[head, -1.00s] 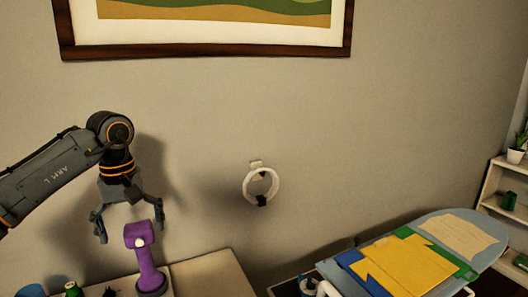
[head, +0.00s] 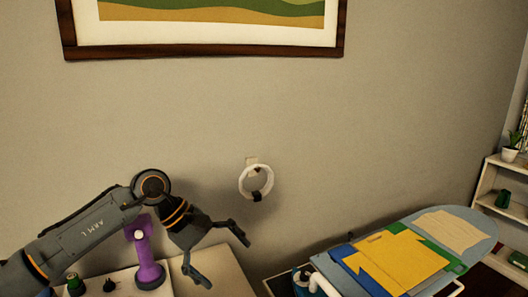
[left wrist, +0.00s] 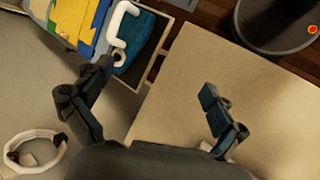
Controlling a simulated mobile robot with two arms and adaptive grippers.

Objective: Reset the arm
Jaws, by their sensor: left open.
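My left gripper (head: 229,258) is open and empty. In the head view it hangs in front of the wall, above the light tabletop (head: 228,273), with its fingers pointing down and to the right. In the left wrist view its two fingers (left wrist: 152,98) are spread wide apart, with the bare tabletop (left wrist: 185,125) and the wall behind them. Nothing is between the fingers. My right gripper is in neither view.
A purple object (head: 149,262) stands on the table behind my left arm. A white ring (head: 256,181) hangs on the wall. A dark bin (left wrist: 278,22) shows in the left wrist view.

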